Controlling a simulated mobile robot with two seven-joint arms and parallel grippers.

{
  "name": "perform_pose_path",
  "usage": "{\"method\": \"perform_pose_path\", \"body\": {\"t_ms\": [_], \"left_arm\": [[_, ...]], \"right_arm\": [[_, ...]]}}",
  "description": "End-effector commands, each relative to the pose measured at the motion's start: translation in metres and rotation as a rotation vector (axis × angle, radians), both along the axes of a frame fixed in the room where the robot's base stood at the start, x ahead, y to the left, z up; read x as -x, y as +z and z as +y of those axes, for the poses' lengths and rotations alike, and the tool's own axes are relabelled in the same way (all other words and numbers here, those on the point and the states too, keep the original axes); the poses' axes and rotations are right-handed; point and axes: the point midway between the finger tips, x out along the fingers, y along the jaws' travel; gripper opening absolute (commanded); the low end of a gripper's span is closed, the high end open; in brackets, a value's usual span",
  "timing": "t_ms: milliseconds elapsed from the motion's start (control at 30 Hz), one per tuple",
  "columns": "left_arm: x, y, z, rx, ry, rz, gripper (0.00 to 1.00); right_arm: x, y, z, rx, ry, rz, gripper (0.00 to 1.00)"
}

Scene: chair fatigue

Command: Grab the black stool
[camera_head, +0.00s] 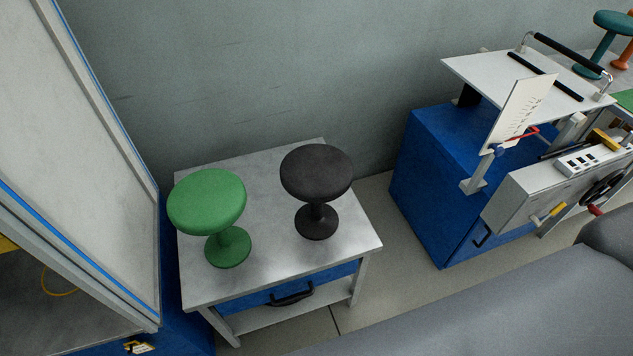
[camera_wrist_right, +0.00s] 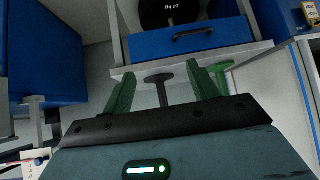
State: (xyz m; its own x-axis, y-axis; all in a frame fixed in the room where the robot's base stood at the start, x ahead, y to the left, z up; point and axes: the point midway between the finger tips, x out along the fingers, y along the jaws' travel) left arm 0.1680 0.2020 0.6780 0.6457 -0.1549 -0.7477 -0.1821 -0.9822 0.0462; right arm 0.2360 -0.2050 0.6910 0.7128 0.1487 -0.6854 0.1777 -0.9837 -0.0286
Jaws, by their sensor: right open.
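The black stool (camera_head: 316,175) stands upright on the right part of a grey metal table, with a round seat, narrow stem and round base. Neither gripper shows in the head view.
A green stool (camera_head: 208,203) stands left of the black one on the same table (camera_head: 270,262). A framed cabinet (camera_head: 85,150) rises at the left. A blue cabinet (camera_head: 425,185) with a white device stands right of the table. The wall is close behind.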

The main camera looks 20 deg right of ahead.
Motion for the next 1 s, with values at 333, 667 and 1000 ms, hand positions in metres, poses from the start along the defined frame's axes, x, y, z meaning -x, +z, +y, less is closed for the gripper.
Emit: {"method": "perform_pose_path", "body": {"t_ms": [333,667,1000], "left_arm": [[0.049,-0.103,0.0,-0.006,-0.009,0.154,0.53],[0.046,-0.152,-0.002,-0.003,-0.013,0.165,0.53],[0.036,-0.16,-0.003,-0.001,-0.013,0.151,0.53]], "right_arm": [[-0.162,-0.043,0.001,-0.023,-0.005,-0.152,0.59],[-0.299,0.009,0.007,-0.056,0.027,-0.374,0.59],[-0.335,0.042,0.01,-0.067,0.045,-0.453,0.59]]}}
